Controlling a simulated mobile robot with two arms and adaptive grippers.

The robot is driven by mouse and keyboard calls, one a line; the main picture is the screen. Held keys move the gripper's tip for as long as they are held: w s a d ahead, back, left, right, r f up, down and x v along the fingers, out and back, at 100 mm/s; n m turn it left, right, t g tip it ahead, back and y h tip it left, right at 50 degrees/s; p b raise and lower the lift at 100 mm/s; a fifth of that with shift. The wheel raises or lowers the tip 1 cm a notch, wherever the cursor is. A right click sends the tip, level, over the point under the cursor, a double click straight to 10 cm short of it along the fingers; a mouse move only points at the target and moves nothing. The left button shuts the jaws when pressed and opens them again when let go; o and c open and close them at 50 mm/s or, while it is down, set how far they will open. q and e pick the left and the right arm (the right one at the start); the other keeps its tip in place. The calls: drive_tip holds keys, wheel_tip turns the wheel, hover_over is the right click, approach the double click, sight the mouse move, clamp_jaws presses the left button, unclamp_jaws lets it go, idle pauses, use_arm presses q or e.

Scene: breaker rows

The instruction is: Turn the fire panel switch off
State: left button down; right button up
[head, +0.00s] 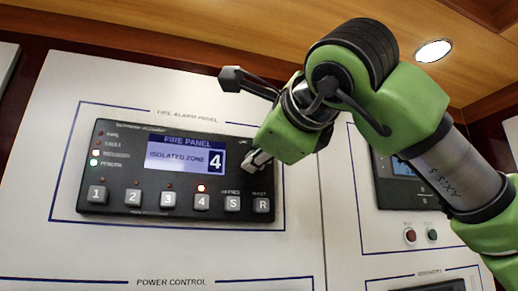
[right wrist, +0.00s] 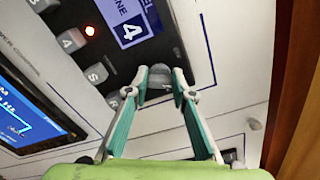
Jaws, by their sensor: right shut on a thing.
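The fire panel (head: 125,160) is a dark box on a white wall panel. Its screen (head: 185,155) reads "FIRE PANEL, ISOLATED ZONE 4", and a red light (head: 201,188) glows above button 4. My right gripper (head: 258,161) is at the box's right side, above button R (head: 262,205). In the right wrist view, the fingertips of my right gripper (right wrist: 160,86) are shut on a small grey piece (right wrist: 158,82) at the box's edge, seemingly the switch. The fingers hide most of it, so its position cannot be told. My left gripper is not in view.
Buttons 1 to 4, S and R line the box's lower edge, close to my fingers. Another device with a blue screen (head: 402,167) and red and green buttons stands right, behind my arm. A wooden ceiling (head: 200,35) runs above.

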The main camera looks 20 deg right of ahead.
drive_tip(key=n+p, duration=0.1)
drive_tip(key=n, duration=0.4)
drive_tip(key=shift+n, duration=0.3)
idle(0.4)
drive_tip(key=o, duration=1.1)
drive_tip(key=shift+a, duration=0.1)
drive_tip(key=s, duration=1.2)
drive_tip(key=shift+s, duration=0.15)
